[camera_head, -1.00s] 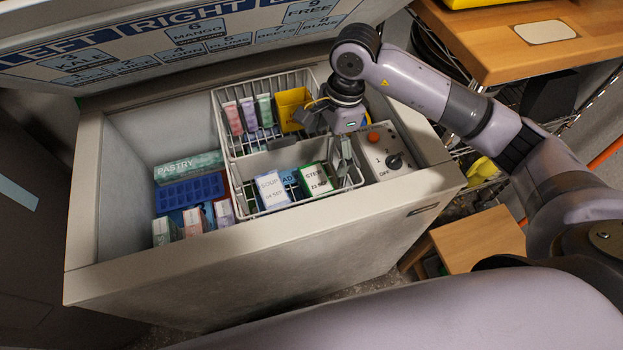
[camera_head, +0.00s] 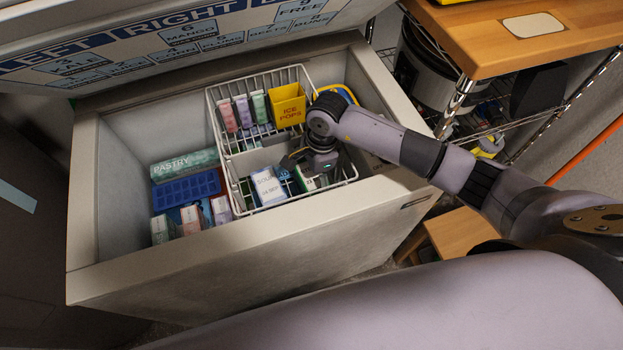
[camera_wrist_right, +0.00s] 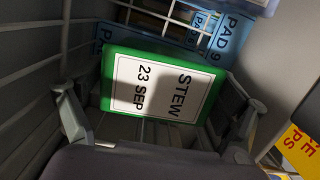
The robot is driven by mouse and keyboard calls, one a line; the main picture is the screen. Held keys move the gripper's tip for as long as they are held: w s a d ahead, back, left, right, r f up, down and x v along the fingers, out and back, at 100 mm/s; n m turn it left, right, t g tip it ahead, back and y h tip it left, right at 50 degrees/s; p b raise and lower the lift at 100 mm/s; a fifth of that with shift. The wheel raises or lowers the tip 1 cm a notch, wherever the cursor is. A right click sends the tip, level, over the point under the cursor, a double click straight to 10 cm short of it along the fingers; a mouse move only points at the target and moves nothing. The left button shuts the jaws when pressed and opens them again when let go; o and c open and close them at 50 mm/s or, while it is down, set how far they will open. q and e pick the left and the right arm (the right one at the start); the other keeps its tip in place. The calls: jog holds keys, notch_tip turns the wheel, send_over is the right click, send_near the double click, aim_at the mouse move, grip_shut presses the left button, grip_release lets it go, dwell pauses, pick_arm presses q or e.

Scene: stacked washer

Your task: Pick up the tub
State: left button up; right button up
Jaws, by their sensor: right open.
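A tub with a green lid and a white label reading STEW 23 SEP (camera_wrist_right: 160,87) sits in the wire basket. In the head view its green and white top (camera_head: 307,181) is partly hidden by my right gripper (camera_head: 300,160). My right gripper is open above this tub. In the right wrist view the fingers (camera_wrist_right: 160,125) stand apart, one toward each side of the lid; I cannot tell if they touch it. A second tub labelled SOUP (camera_head: 268,186) stands to its left in the basket. My left gripper is out of view.
The white wire basket (camera_head: 210,100) hangs in the chest freezer. Its back part holds slim coloured packs (camera_head: 243,109) and a yellow ICE POPS box (camera_head: 287,104). Blue PAD packs (camera_wrist_right: 233,38) lie beside the stew tub. A PASTRY box (camera_head: 185,164) and blue tray (camera_head: 187,190) lie left.

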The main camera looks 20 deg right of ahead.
jog(key=shift+c, duration=0.2)
jog(key=c, duration=1.1)
jog(key=shift+r, duration=0.1)
